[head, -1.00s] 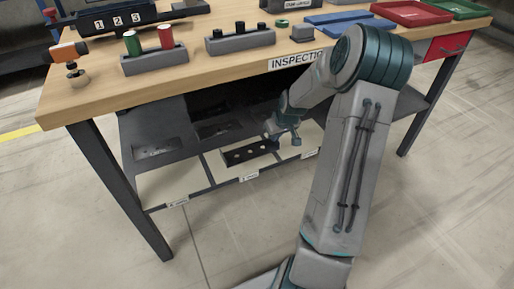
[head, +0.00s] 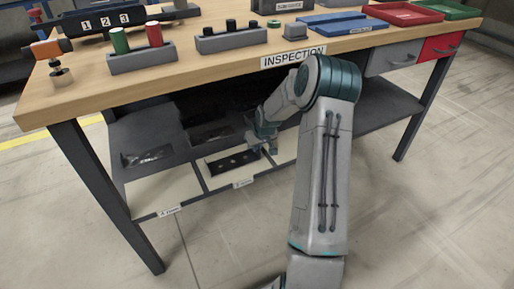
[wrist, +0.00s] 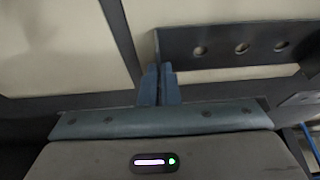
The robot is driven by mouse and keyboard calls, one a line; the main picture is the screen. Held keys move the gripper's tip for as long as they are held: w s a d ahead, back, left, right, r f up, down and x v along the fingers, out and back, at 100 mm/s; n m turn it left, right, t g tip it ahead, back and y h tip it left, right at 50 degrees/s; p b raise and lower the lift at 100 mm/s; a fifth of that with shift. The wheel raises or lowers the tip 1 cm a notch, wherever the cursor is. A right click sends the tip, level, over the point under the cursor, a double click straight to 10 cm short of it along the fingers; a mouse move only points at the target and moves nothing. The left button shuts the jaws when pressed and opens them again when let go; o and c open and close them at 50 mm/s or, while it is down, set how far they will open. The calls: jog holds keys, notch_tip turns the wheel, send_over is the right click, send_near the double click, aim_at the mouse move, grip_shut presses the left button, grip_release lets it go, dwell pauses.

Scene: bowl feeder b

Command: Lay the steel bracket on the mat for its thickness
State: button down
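The steel bracket (head: 232,162) is a dark strip with a row of holes. It is over the middle pale mat (head: 218,183) on the low shelf under the bench. In the wrist view the bracket (wrist: 240,46) extends right from my fingers, its bent end between them. My gripper (wrist: 160,86) looks shut on that end; it also shows in the head view (head: 262,142), at the bracket's right end. I cannot tell whether the bracket touches the mat. Another pale mat (head: 160,192) lies to the left. A third (head: 287,147) is partly hidden by my arm. The labels are unreadable.
Dark dividers separate the mats. Dark bins (head: 148,157) sit behind them. The wooden bench top (head: 190,75) overhangs the shelf, with its INSPECTION sign (head: 293,57) close to my arm. A bench leg (head: 105,195) stands at the left.

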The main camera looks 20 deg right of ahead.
jog(key=shift+f, duration=0.15)
jog(key=c, duration=2)
grip_release()
jog(key=shift+f, duration=0.1)
jog(key=o, duration=0.3)
jog(key=shift+r, duration=0.3)
jog(key=p+v, duration=0.4)
jog(key=v, duration=0.8)
jog(key=shift+a, duration=0.1)
